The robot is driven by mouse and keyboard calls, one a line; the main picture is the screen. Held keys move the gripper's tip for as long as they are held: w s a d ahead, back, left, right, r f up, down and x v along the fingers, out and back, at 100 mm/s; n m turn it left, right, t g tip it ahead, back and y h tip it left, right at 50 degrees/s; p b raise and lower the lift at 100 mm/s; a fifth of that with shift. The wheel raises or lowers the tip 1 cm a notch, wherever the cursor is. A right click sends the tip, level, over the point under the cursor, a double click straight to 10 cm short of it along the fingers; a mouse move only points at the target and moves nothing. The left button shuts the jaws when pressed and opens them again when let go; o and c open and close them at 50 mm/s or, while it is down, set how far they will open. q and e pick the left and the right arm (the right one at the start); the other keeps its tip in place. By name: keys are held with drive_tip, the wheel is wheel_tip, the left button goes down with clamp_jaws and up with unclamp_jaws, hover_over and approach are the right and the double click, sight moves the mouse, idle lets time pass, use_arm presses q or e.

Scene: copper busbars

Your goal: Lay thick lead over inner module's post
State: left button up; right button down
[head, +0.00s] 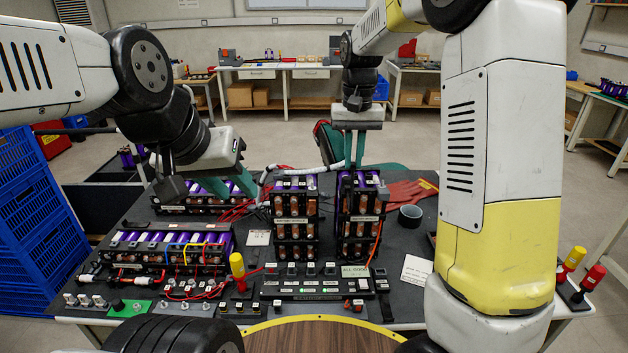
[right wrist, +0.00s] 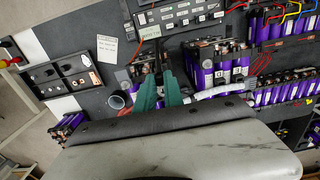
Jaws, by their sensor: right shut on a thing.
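The thick white lead (head: 305,168) runs above the two upright battery modules. My right gripper (head: 354,160), with green fingers, is shut on the lead near the top of the right upright module (head: 360,215). In the right wrist view the lead (right wrist: 222,90) extends to the right from the green fingers (right wrist: 159,88). The left upright module (head: 296,215) stands beside it, with small labelled blocks on top. I cannot tell which is the inner module, and the post under the lead is not clear. My left gripper (head: 230,186) has its green fingers apart, left of the lead's curved left end.
A lying module (head: 170,250) with coloured wires is at the left of the dark bench. A control panel (head: 318,285) lies in front of the upright modules. A dark cup (head: 410,216) and red gloves (head: 405,191) are at the right. Blue crates (head: 38,225) stand left.

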approach(312, 193)
drive_tip(key=shift+s+r, duration=0.15)
idle(0.3)
drive_tip(key=shift+f, duration=2.2)
drive_tip(key=shift+f, duration=0.1)
drive_tip(key=shift+d+f, duration=0.1)
drive_tip(key=shift+f, duration=0.85)
drive_tip(key=shift+f, duration=0.25)
